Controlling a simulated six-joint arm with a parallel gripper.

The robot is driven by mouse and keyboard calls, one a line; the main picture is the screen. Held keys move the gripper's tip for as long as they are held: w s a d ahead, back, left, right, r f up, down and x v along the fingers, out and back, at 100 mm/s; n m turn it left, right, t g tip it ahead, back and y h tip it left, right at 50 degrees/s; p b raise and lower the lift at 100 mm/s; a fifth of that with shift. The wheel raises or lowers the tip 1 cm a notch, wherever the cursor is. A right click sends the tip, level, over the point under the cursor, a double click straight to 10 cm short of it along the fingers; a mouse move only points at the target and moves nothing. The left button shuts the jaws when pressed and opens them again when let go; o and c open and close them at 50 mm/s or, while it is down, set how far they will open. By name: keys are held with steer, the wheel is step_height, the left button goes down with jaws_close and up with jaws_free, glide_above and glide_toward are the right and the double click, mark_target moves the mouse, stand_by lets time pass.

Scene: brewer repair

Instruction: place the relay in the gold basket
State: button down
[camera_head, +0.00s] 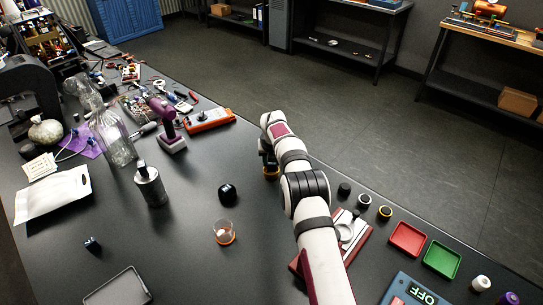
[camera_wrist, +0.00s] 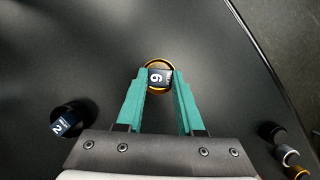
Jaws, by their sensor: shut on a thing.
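My gripper (camera_wrist: 158,78) has two teal fingers and is shut on a dark relay (camera_wrist: 158,77) with a pale "6"-like mark. The gold basket (camera_wrist: 149,65) shows as a round gold rim around the relay in the wrist view. I cannot tell whether the relay is inside the basket or just above it. In the head view the gold basket (camera_head: 271,175) stands on the bench below the end of my arm, which hides much of the gripper and the relay.
A black cup (camera_head: 228,195) holding a relay marked "2" (camera_wrist: 64,124) stands to the left. Red (camera_head: 407,238) and green (camera_head: 441,259) trays lie right.

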steer(key=shift+c, duration=2.3)
jaws_free()
steer(key=shift+r, duration=0.1)
step_height(320, 180, up, 7)
steer(key=shift+f, duration=0.1)
